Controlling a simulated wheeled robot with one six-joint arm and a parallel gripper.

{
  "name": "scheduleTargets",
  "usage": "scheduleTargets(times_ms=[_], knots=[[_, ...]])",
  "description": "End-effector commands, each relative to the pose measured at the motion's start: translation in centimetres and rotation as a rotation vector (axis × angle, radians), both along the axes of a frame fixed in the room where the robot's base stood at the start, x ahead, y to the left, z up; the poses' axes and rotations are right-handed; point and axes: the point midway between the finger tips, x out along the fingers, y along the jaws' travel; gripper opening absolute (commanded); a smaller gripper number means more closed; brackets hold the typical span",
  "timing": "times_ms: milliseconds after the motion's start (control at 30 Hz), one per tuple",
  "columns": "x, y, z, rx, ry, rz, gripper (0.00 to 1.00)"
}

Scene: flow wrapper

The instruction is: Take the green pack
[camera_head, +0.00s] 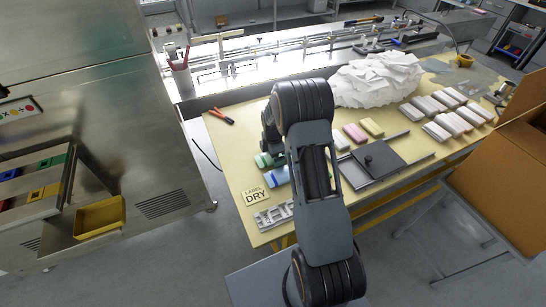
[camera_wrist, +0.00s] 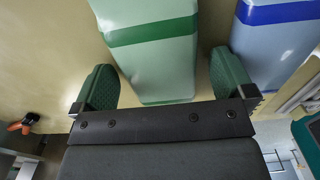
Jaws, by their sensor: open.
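The green pack (camera_wrist: 150,58) is pale green with a darker green band. In the wrist view it lies between the two green finger pads of my gripper (camera_wrist: 168,88), with a gap on each side. The gripper is open and does not hold it. In the head view the green pack (camera_head: 263,160) shows only partly beside my arm, which hides much of it and the fingers. A blue-banded pack (camera_wrist: 277,40) lies just right of the right finger; it also shows in the head view (camera_head: 277,177).
A cardboard box (camera_head: 515,185) stands at right.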

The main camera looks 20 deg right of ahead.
Motion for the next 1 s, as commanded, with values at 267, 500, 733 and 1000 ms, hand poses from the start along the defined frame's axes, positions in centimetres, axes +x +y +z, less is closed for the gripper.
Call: scheduleTargets(times_ms=[267, 500, 733, 1000], knots=[[0.0, 0.0, 0.0, 0.000, 0.000, 0.000, 0.75], [0.0, 0.0, 0.0, 0.000, 0.000, 0.000, 0.52], [0.0, 0.0, 0.0, 0.000, 0.000, 0.000, 0.47], [0.1, 0.0, 1.1, -0.001, -0.003, 0.000, 0.47]])
